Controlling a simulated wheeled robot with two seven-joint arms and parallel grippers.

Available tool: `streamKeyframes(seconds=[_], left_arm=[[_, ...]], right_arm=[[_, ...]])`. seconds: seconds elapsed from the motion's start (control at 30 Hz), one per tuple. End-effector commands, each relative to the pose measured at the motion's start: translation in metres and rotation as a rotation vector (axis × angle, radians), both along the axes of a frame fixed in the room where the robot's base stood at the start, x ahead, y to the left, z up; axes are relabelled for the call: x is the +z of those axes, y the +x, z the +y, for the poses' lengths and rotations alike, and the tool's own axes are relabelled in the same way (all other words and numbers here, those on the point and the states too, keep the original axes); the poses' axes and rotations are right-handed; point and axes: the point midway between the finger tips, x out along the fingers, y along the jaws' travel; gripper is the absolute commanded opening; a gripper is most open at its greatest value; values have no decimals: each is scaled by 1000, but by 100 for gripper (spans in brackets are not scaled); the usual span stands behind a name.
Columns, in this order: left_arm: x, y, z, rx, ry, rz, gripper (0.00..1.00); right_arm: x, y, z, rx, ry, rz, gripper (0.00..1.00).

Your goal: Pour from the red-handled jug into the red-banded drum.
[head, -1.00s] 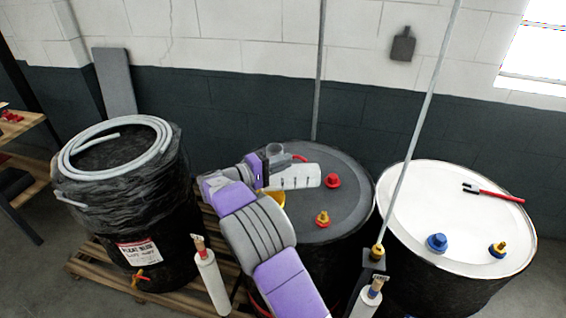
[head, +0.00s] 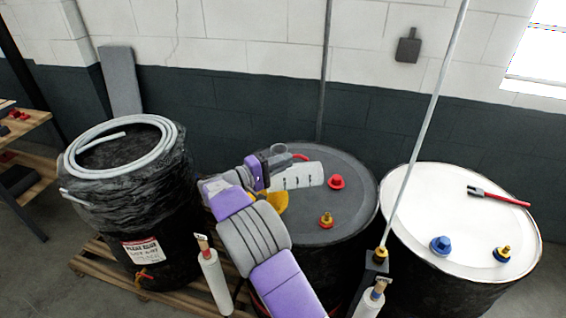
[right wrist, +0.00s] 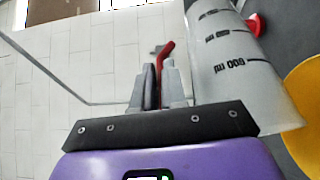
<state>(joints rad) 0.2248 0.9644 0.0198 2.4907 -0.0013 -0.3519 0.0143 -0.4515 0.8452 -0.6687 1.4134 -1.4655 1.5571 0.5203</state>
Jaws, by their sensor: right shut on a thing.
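The jug (head: 298,176) is a translucent grey measuring jug with dark marks and a red handle (right wrist: 167,52). It lies tipped well over, almost level, above the grey-topped middle drum (head: 355,218). A bit of red shows low on that drum's side, mostly hidden by my arm. My right gripper (head: 274,172) is shut on the red handle, which shows between the fingers in the right wrist view (right wrist: 158,88). A yellow funnel (head: 273,202) is at the drum's near left, partly behind my arm. No liquid can be made out. My left gripper is not in view.
A lined black drum (head: 160,215) with a coiled hose stands left on a pallet. A white-topped drum (head: 430,215) stands right. A red cap (head: 337,182) and a yellow-red fitting (head: 326,220) sit on the middle lid. A thin pole (head: 425,130) rises between the right drums.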

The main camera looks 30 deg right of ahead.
Motion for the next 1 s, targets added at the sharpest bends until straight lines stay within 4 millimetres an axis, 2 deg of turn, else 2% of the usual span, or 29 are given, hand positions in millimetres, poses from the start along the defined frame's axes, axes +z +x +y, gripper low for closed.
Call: streamKeyframes(seconds=[1.0], left_arm=[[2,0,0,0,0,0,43]], right_arm=[[4,6,11,0,-84,42,0]])
